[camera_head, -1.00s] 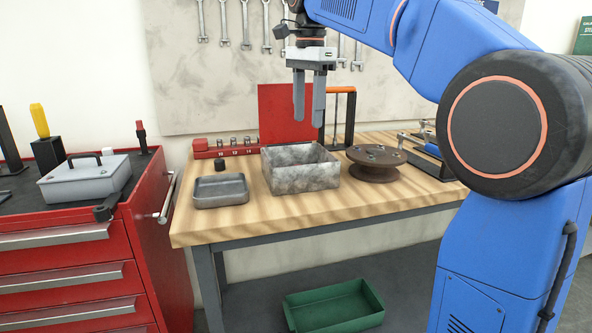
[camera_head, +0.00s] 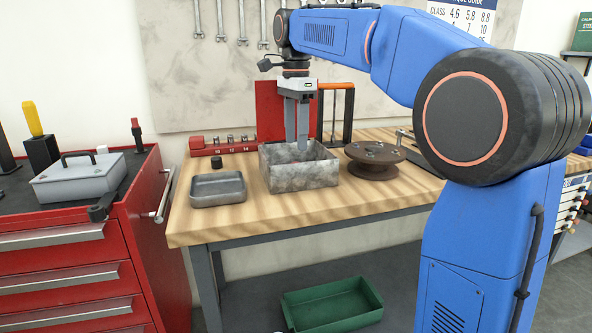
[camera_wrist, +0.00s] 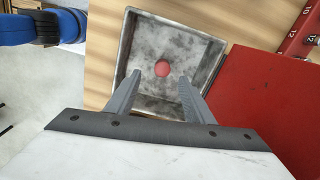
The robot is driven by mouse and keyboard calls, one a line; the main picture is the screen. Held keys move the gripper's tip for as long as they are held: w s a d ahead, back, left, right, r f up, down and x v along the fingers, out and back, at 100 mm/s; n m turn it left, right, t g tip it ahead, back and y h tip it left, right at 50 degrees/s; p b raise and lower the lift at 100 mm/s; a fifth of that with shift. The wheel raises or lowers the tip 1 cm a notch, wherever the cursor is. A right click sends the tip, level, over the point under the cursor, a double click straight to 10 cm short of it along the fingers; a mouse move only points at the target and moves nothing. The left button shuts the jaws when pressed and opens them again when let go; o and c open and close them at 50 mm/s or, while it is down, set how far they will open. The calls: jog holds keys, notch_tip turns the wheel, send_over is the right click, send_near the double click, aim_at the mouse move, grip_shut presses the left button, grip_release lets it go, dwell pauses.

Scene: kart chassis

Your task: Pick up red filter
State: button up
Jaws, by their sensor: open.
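The red filter (camera_wrist: 162,68) shows in the wrist view as a small round red thing on the floor of a grey metal box (camera_wrist: 207,72). In the head view the box (camera_head: 302,176) stands on the wooden bench, and its walls hide the filter. My gripper (camera_head: 298,147) points down with its fingertips at or just inside the box opening. In the wrist view my gripper (camera_wrist: 153,82) is open and empty, with the filter seen between and beyond the two fingertips.
A shallow grey tray (camera_head: 218,190) stands left of the box and a brown round flange (camera_head: 375,161) right of it. A red upright panel (camera_head: 270,108) and a red socket rack (camera_head: 222,147) are behind. A green bin (camera_head: 333,304) sits below.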

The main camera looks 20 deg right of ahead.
jog(key=shift+w+f, duration=0.15)
jog(key=shift+f, duration=1.85)
jog(key=shift+w+f, duration=0.1)
jog(key=shift+f, duration=1.85)
jog(key=c, duration=1.1)
